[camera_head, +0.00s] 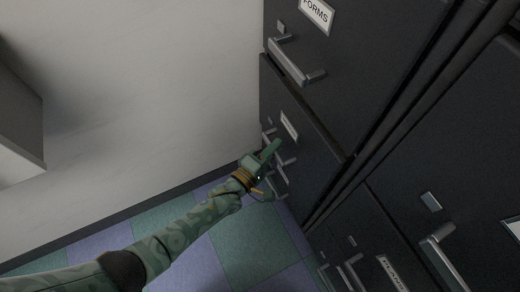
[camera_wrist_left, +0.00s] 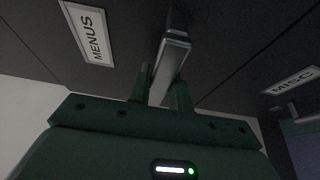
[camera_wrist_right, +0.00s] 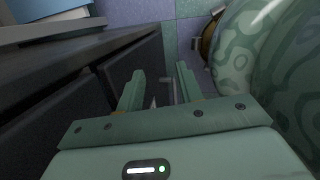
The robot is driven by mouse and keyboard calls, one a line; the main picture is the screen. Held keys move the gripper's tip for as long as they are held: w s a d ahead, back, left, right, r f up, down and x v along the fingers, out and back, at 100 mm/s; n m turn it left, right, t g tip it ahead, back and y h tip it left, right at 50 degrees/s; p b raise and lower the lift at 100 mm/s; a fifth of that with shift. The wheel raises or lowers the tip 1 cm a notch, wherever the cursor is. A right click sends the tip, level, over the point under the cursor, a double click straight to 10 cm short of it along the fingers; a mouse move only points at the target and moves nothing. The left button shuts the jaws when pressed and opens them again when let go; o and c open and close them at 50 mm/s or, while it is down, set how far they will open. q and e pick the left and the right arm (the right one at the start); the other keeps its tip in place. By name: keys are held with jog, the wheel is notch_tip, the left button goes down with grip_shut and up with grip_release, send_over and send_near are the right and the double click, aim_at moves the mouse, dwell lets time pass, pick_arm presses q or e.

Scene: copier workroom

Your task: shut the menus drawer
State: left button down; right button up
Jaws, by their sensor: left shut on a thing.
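The menus drawer has a dark front with a white MENUS label (camera_wrist_left: 89,34) in the left wrist view. In the head view its small label (camera_head: 289,126) is too blurred to read. My left gripper (camera_head: 275,148) is at this drawer front, below the label. In the left wrist view its two fingers (camera_wrist_left: 163,82) stand on either side of the metal drawer handle (camera_wrist_left: 173,52) and are shut on it. How far the drawer stands out is hard to tell. My right gripper (camera_wrist_right: 160,75) is open and empty in the right wrist view, beside dark cabinet fronts.
The FORMS drawer (camera_head: 345,50) is above, with its own handle (camera_head: 295,65). A MISC drawer label (camera_wrist_left: 292,80) adjoins the menus drawer. More dark cabinet drawers (camera_head: 450,150) stand at right. A pale wall (camera_head: 130,90) is at left. Checkered carpet (camera_head: 235,240) lies clear below.

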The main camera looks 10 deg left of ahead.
pick_arm(q)
jog(key=shift+w+d+f, duration=0.1)
jog(key=shift+w+d, duration=0.15)
jog(key=shift+d, duration=0.2)
jog(key=c, duration=1.3)
grip_release()
pick_arm(e)
jog(key=shift+w+r, duration=0.2)
jog(key=shift+w, duration=0.15)
pick_arm(q)
jog(key=shift+a, duration=0.1)
jog(key=shift+s+a, duration=0.15)
jog(key=shift+s, duration=0.1)
jog(key=p+v, duration=0.5)
jog(key=v, duration=1)
jog(key=shift+s+a+p, duration=0.2)
jog(key=shift+s+p, duration=0.1)
pick_arm(e)
jog(key=s+f+m+g, duration=0.1)
jog(key=s+f, duration=0.3)
jog(key=s, duration=0.5)
jog(key=s+f+m+g+y, duration=0.1)
jog(key=s+f, duration=0.3)
jog(key=s, duration=0.6)
jog(key=shift+s+d+f+y, duration=0.15)
jog(key=shift+s+f+y, duration=0.05)
jog(key=shift+s+y, duration=0.1)
